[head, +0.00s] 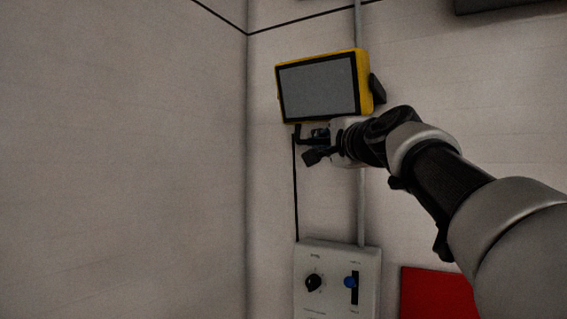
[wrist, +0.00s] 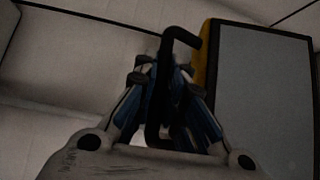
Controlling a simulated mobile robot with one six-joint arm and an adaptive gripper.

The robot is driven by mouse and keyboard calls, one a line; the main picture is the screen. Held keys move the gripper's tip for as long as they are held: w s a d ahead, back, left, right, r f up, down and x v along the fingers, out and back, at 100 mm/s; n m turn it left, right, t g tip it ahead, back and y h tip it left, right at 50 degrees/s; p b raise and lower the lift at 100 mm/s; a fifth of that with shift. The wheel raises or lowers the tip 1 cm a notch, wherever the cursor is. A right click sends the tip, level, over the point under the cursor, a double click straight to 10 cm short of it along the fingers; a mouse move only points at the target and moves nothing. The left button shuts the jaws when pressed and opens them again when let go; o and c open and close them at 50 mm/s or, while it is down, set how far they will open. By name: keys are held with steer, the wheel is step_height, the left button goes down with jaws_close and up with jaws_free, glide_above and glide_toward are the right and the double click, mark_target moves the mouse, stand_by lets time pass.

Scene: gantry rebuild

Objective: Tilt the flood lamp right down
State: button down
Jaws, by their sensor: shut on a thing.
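The flood lamp (head: 320,88) has a yellow housing and a flat grey face in a dark frame. It is mounted high on the wall, and its face shows toward the head camera, a little skewed. A black bent handle (head: 298,134) shows at its lower edge. In the wrist view the lamp (wrist: 262,95) fills the right side, and the handle (wrist: 186,38) rises between the fingers with its hooked end above them. My gripper (wrist: 163,80) is shut on the handle. In the head view my gripper (head: 316,142) is just below the lamp, and its fingers partly hide the handle.
Below is a pale control box (head: 335,259) with a black knob (head: 313,282) and a blue slider (head: 350,282). A red panel (head: 438,292) is to its right. A grey pipe (head: 361,210) runs up the wall. A wall corner is to the left, with bare wall beyond.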

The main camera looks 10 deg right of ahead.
steer(key=shift+w+d, duration=0.55)
steer(key=shift+w, duration=0.15)
steer(key=shift+w+d+r+p, duration=0.15)
steer(key=shift+w+d+p, duration=0.1)
steer(key=shift+w+d, duration=0.3)
steer(key=shift+w+d+r+p, duration=0.1)
steer(key=shift+w+d+p, duration=0.2)
steer(key=shift+w, duration=0.35)
steer(key=c, duration=1.9)
jaws_free()
steer(key=s, duration=0.4)
steer(key=s+d+f, duration=0.1)
steer(key=s, duration=0.3)
steer(key=s+d, duration=0.1)
steer(key=s, duration=0.2)
steer(key=shift+s+f, duration=0.2)
steer(key=shift+s, duration=0.2)
